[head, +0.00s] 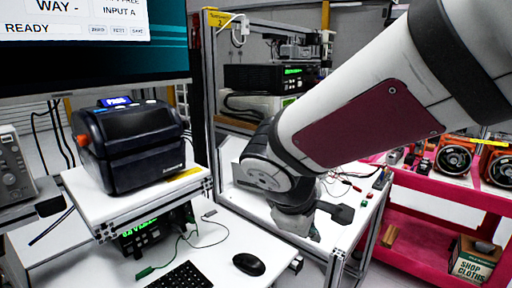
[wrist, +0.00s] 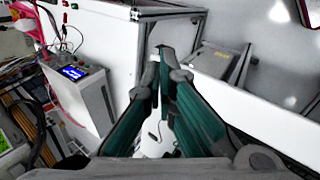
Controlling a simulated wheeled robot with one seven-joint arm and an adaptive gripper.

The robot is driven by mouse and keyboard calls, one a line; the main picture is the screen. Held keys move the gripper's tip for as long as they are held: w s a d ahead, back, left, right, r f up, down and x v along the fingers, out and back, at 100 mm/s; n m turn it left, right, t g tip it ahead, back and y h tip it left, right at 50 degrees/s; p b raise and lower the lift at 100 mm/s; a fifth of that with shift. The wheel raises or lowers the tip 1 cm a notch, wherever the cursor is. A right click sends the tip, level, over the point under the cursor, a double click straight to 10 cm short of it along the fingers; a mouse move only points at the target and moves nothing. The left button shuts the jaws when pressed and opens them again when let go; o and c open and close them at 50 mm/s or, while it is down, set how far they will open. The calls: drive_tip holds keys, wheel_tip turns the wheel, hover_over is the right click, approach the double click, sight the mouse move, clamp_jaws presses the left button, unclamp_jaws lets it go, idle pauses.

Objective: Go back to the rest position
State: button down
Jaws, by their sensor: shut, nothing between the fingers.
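My arm reaches in from the upper right of the head view, and its wrist end hangs over the white worktop (head: 345,232) inside the metal frame. The fingers are mostly hidden there. In the wrist view my gripper (wrist: 162,58) shows two green-sided fingers that run together toward their tips. The gripper is shut with nothing held between the fingers. It points toward a white panel and a metal-framed bench edge, apart from them as far as I can tell.
A black label printer (head: 130,145) stands on a raised shelf at left. A mouse (head: 249,264) and keyboard (head: 182,276) lie on the desk below. A metal frame post (head: 211,110) stands left of my arm. A pink cart (head: 430,222) with a shop cloths box (head: 474,262) is at right.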

drive_tip(key=s+d+r+m+y, duration=0.1)
drive_tip(key=s+d+m, duration=0.3)
drive_tip(key=s, duration=0.5)
drive_tip(key=s+d+r+m+y, duration=0.2)
drive_tip(key=s+d+m+y, duration=0.1)
drive_tip(key=s+d+m, duration=0.2)
drive_tip(key=s+m, duration=0.2)
drive_tip(key=s, duration=0.1)
drive_tip(key=shift+s+d+m+g, duration=0.2)
drive_tip(key=shift+s+m+g, duration=0.1)
drive_tip(key=shift+s, duration=0.05)
drive_tip(key=shift+a, duration=0.1)
idle(0.7)
